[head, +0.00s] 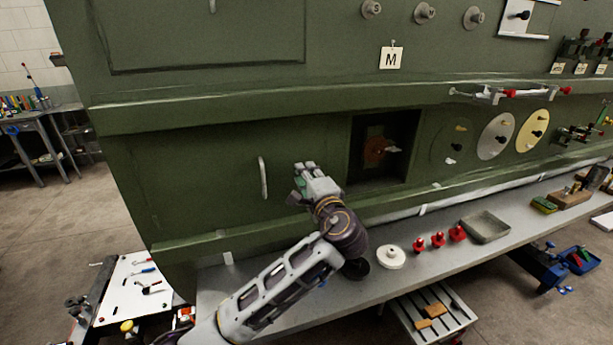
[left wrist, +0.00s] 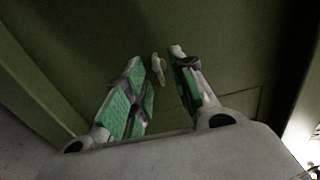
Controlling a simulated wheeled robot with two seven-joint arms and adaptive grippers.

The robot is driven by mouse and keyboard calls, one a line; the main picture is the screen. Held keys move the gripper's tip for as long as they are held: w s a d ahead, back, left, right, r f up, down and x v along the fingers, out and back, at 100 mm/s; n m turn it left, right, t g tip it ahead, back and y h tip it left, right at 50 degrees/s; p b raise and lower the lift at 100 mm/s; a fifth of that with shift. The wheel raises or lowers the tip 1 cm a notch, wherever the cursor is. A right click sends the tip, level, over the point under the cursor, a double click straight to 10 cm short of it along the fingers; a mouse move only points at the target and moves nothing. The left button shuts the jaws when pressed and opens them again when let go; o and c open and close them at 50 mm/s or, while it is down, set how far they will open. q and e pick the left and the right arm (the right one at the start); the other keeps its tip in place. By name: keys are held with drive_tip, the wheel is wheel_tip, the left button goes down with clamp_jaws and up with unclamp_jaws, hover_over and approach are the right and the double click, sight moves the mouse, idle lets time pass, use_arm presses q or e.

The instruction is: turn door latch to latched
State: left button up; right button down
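My left gripper (head: 303,180) is in front of the green panel, between a pale upright handle (head: 263,177) and a dark square opening (head: 383,148). In the left wrist view its green-padded fingers (left wrist: 158,78) stand apart with a clear gap. A small pale lever-like piece (left wrist: 158,66) shows on the panel beyond the gap; it may be the door latch, but I cannot tell whether it touches a finger. In the head view the panel behind the gripper is hidden. My right gripper is not in view.
A grey shelf (head: 320,291) runs below the panel with a white round piece (head: 391,257), red knobbed pieces (head: 438,240) and a grey tray (head: 486,228). A green ledge (head: 250,106) juts out above. A white tool board (head: 140,285) stands at lower left.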

use_arm(q)
drive_tip(key=v, duration=1.2)
idle(0.5)
